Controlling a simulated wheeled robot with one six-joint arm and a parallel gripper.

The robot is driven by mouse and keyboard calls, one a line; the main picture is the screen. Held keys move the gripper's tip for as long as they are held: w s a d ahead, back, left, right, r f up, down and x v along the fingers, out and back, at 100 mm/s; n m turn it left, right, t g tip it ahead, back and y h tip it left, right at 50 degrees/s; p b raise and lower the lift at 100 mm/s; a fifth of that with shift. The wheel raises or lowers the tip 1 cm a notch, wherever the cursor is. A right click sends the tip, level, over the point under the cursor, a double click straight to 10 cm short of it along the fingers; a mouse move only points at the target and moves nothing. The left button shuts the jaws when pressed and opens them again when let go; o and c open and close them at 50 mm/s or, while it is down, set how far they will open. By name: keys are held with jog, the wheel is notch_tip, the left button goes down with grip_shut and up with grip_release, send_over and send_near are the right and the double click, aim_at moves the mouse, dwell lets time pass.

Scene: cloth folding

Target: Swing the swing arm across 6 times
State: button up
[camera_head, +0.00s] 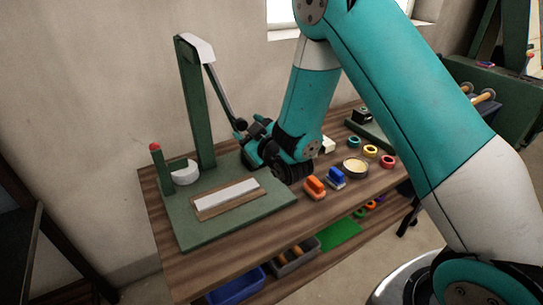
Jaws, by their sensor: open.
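A green stand (196,105) with a tall post rises from a flat green base (190,236) on the wooden table. The dark swing arm (219,92) hangs from the pale cap on top of the post and slants down to the right. Its lower end, with a dark knob (240,124), is right beside my gripper (245,143). My gripper is open. I cannot tell whether its fingers touch the knob, as dark parts overlap there. A wooden frame with a pale strip (228,199) lies on the base.
A short red-tipped post (156,168) and a white roll (185,172) stand at the base's left. An orange brush (315,187), a blue one (335,178), a round tin (355,167) and several coloured rings lie to the right. A blue bin (236,287) sits on the lower shelf.

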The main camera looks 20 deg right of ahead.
jog(key=s+d+p, duration=0.2)
jog(key=s+p, duration=0.6)
jog(key=s, duration=0.3)
jog(key=shift+s+r, duration=0.15)
jog(key=shift+r, duration=0.1)
jog(key=shift+a, duration=0.1)
